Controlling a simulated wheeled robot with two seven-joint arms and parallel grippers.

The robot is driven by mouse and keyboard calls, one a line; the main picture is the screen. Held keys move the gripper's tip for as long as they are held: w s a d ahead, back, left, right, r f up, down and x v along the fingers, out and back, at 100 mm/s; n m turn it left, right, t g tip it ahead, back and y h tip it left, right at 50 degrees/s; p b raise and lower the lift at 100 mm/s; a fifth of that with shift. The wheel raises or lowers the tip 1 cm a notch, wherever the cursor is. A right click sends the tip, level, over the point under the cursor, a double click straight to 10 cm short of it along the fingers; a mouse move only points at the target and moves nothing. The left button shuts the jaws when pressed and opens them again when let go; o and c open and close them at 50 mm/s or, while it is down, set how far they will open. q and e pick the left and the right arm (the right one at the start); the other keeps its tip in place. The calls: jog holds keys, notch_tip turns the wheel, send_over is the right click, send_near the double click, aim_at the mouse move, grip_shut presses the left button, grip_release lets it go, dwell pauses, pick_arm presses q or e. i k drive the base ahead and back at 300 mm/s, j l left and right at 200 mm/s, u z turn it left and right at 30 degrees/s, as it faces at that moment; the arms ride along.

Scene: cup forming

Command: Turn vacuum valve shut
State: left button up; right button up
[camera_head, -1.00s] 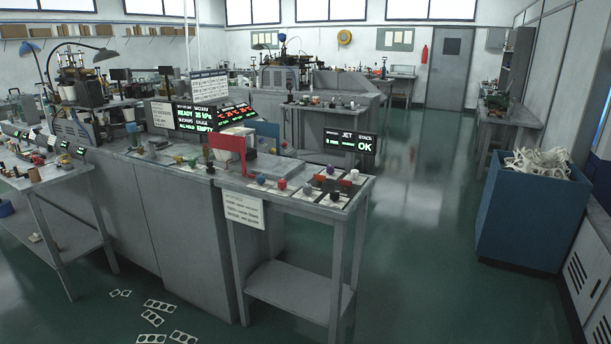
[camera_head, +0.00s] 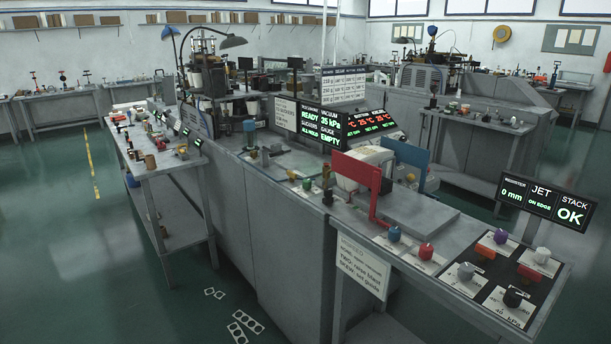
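I cannot tell for certain which control is the vacuum valve. A black knob (camera_head: 513,297) sits on a white scale plate at the bench's near right corner; the small print by it seems to read kPa. Beside it are a grey knob (camera_head: 466,271), a white knob (camera_head: 542,255) and a purple knob (camera_head: 501,236). A blue knob (camera_head: 394,234) and a red knob (camera_head: 426,251) are further left. The display (camera_head: 322,124) reads vacuum 35 kPa. Neither gripper is in view.
A red upright plate (camera_head: 356,172) and a blue one (camera_head: 404,153) stand behind the knobs. A JET screen (camera_head: 543,203) stands at the right. A side table (camera_head: 168,160) is at the left. Flat cut-outs (camera_head: 245,325) lie on the floor; the green floor at left is clear.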

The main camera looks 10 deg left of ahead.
aim_at(293, 176)
jog(key=i+j+u, duration=0.1)
jog(key=i+j, duration=0.3)
jog(key=j, duration=0.15)
jog(key=i+j, duration=0.4)
jog(key=j+u, duration=0.05)
jog(key=j, duration=0.05)
